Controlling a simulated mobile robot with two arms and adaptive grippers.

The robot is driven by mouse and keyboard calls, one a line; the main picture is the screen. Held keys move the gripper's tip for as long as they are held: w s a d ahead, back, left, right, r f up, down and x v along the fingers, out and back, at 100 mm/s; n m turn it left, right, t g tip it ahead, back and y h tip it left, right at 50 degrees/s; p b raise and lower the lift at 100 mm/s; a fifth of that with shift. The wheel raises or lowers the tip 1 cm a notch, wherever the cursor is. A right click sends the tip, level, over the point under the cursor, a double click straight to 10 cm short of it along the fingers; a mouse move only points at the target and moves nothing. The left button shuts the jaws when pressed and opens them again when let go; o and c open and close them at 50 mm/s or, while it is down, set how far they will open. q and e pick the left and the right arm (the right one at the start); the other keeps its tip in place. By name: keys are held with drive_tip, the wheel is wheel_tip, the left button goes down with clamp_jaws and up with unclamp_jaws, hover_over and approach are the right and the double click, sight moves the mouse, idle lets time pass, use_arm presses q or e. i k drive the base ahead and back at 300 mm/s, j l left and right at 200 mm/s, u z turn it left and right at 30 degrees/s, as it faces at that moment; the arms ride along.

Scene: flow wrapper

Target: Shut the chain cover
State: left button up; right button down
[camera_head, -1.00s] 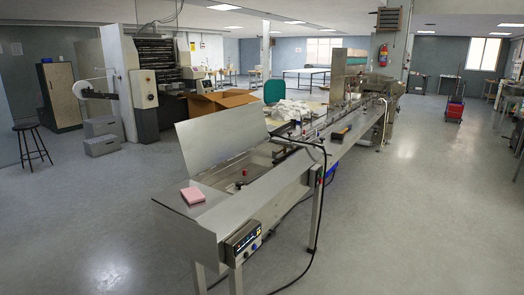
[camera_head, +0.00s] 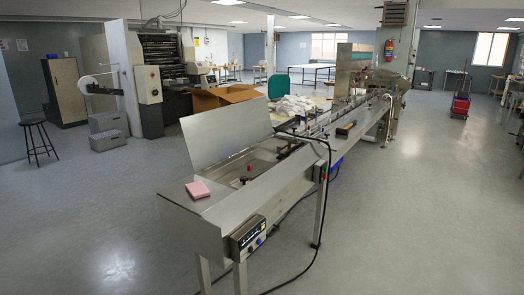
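The chain cover (camera_head: 229,133) is a flat grey metal lid on the near part of the flow wrapper (camera_head: 270,187). It stands raised, tilted up along the far left side of the machine. Under it the chain channel (camera_head: 250,168) is open, and a small red knob (camera_head: 249,168) shows inside. A pink block (camera_head: 197,190) lies on the flat metal end plate, to the left of the opening. Neither of my grippers is in the head view.
A control box (camera_head: 248,236) hangs on the machine's near side, with a black cable running to the floor. The floor (camera_head: 420,220) to the right is clear. A stool (camera_head: 38,142) is far left.

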sight(211, 136)
drive_tip(key=i+j+z, duration=0.2)
drive_tip(key=j, duration=0.65)
drive_tip(key=i+j+z, duration=0.1)
drive_tip(key=j+z, duration=0.15)
drive_tip(key=j, duration=0.6)
drive_tip(key=i+j+z, duration=0.2)
drive_tip(key=j, duration=0.7)
drive_tip(key=j+z, duration=0.15)
drive_tip(key=j, duration=0.35)
drive_tip(key=j+z, duration=0.15)
drive_tip(key=j, duration=0.35)
drive_tip(key=j+z, duration=0.1)
drive_tip(key=j, duration=0.4)
drive_tip(key=j+z, duration=0.15)
drive_tip(key=j, duration=0.3)
drive_tip(key=k+j+z, duration=0.15)
drive_tip(key=j, duration=0.35)
drive_tip(key=j+z, duration=0.15)
drive_tip(key=j, duration=0.3)
drive_tip(key=k+j+z, duration=0.1)
drive_tip(key=j, duration=0.35)
drive_tip(key=k+j, duration=0.05)
